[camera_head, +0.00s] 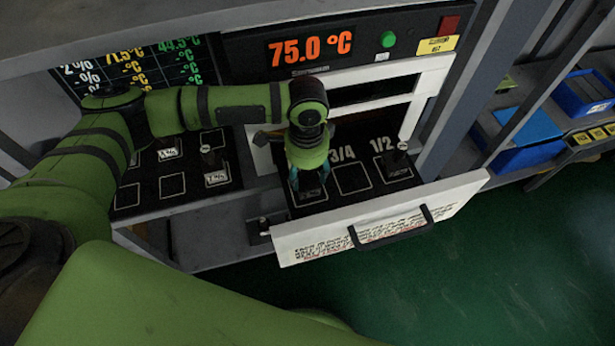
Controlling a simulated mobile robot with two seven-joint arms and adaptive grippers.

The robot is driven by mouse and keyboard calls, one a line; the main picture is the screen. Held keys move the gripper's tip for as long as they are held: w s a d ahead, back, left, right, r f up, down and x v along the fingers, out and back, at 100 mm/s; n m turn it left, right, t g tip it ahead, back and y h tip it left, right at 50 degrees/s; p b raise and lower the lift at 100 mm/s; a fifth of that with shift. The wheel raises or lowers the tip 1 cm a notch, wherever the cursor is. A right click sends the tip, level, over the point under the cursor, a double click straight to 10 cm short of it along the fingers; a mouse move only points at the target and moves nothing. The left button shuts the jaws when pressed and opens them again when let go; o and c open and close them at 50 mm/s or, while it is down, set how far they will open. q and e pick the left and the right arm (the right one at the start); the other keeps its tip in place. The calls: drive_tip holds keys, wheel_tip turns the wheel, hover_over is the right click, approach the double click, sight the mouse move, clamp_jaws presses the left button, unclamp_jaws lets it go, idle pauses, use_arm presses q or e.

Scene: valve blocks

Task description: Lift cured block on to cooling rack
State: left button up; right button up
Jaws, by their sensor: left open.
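My left gripper (309,184) points down over the open drawer of the oven, its teal fingers apart. A dark block (309,196) sits low at the fingers in the drawer's left slot; the gripper and wrist hide most of it. Another dark block (398,168) with a small upright stem stands in the slot marked 1/2. The slot marked 3/4 between them looks empty. To the left, a black board with white-outlined squares (128,197), possibly the cooling rack, carries a few labelled blocks (216,168). My right gripper is not in view.
The white drawer front (300,246) with a dark handle (392,232) sticks out over the green floor. The oven display (310,48) reads 75.0 °C, with a green button (388,39) beside it. Blue bins (582,93) stand at right.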

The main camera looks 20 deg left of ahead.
use_arm(q)
drive_tip(key=shift+c, duration=0.4)
clamp_jaws()
drive_tip(key=shift+r, duration=0.15)
